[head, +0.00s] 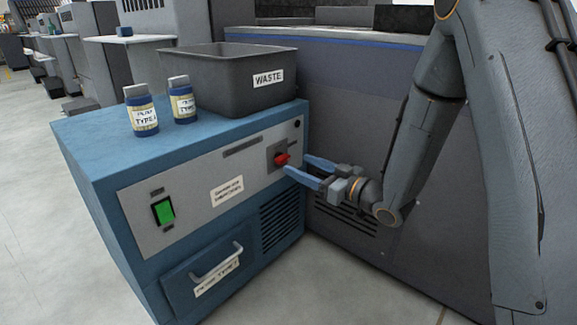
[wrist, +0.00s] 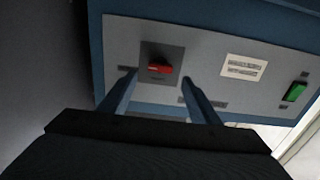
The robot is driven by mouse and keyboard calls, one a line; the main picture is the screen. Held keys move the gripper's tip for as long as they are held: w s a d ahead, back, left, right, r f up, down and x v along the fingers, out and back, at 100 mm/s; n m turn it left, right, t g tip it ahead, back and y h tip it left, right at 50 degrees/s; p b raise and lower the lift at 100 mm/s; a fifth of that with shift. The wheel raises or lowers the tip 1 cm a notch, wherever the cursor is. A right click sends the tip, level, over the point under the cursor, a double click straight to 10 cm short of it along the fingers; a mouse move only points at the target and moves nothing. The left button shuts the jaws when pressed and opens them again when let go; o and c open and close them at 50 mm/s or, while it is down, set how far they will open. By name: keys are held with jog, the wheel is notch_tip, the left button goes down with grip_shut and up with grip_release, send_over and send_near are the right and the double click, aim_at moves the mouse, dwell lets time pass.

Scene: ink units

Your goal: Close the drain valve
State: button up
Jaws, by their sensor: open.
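The drain valve is a red handle (head: 282,159) on a dark square plate, on the grey front panel of a blue cabinet. It also shows as a red handle (wrist: 160,68) in the wrist view, lying roughly level across its plate. My gripper (head: 297,166) is open in front of the valve, with one blue finger on each side of the handle. In the wrist view my gripper (wrist: 158,78) has its fingertips left and right of the red handle, with gaps on both sides. Whether the tips touch the panel I cannot tell.
The blue cabinet (head: 105,155) carries a grey WASTE bin (head: 205,85) and two ink bottles, one left (head: 141,110) and one right (head: 182,99). Its front has a green switch (head: 163,211) and a drawer with a handle (head: 217,262). A large grey machine (head: 345,130) stands close at the right.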

aim_at(286, 159)
jog(key=b+x, duration=0.2)
jog(key=x, duration=0.4)
jog(key=c, duration=1.1)
